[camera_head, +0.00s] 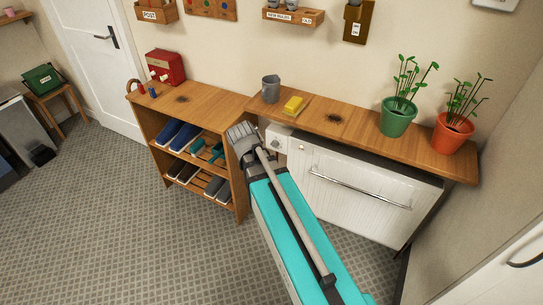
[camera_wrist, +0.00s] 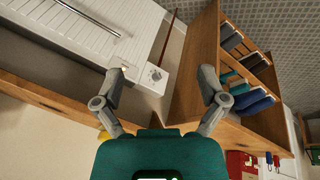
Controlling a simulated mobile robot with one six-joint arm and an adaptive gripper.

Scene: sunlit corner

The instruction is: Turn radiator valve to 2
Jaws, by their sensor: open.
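The radiator valve is a round, pale knob on a white block at the end of the white radiator. In the wrist view the knob (camera_wrist: 155,76) sits between and beyond my two fingertips, a little left of centre. In the head view the knob (camera_head: 277,143) shows just right of my gripper (camera_head: 243,137). In the wrist view my gripper (camera_wrist: 163,70) is open, its fingers wide apart and holding nothing. It appears apart from the knob. The marks around the knob are too small to read. The white radiator (camera_head: 345,190) has a metal bar across its front.
The wooden shoe rack (camera_head: 240,200) stands close to my gripper on the left. Patterned floor (camera_head: 110,215) is clear at left.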

